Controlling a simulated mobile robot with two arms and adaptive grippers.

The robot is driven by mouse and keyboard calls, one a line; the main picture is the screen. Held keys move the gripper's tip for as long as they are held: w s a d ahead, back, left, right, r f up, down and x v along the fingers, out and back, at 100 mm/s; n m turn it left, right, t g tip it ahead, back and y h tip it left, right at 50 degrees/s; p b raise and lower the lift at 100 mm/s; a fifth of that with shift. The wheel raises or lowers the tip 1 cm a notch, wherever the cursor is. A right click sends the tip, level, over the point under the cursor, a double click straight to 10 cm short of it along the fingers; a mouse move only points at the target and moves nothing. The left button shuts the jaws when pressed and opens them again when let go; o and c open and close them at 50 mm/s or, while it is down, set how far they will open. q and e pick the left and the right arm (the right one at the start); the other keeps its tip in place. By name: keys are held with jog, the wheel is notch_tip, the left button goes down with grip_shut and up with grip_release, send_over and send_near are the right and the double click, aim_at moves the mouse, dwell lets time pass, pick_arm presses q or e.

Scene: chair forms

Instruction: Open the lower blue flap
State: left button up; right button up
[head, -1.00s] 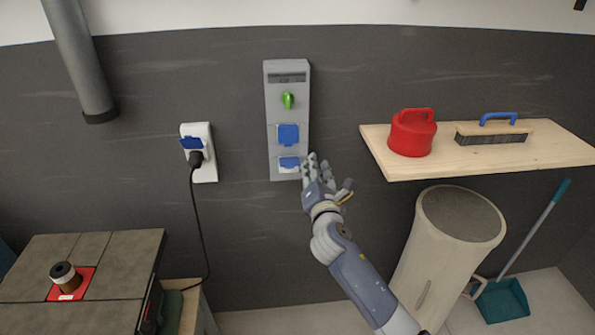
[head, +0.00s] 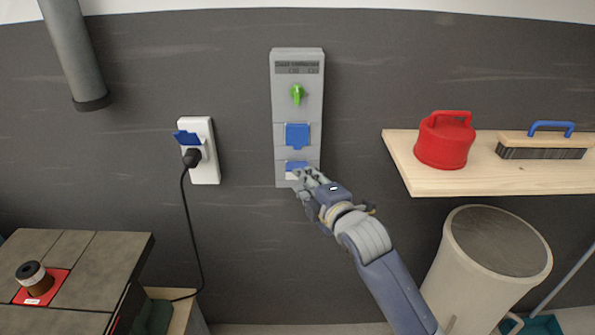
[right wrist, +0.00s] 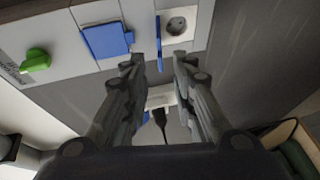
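The lower blue flap (head: 297,164) is at the bottom of the grey wall panel (head: 283,108). In the right wrist view the flap (right wrist: 159,43) shows nearly edge-on, standing out from the panel, with the round socket (right wrist: 178,25) uncovered beside it. My right gripper (head: 308,178) is in front of the panel's lower right part and hides some of it. In the right wrist view my right gripper (right wrist: 160,62) is open, with the flap in line with the gap between its fingertips. I cannot tell whether a finger touches it. My left gripper is not in view.
The upper blue flap (head: 298,136) lies flat under a green knob (head: 297,94). A wall socket (head: 206,165) with a plugged-in black cable is on the left. A wooden shelf (head: 440,184) with a red container (head: 443,145) and a brush (head: 542,150) is on the right.

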jog(key=shift+p+x, duration=0.35)
jog(key=shift+x, duration=2.65)
jog(key=shift+c, duration=0.2)
grip_shut()
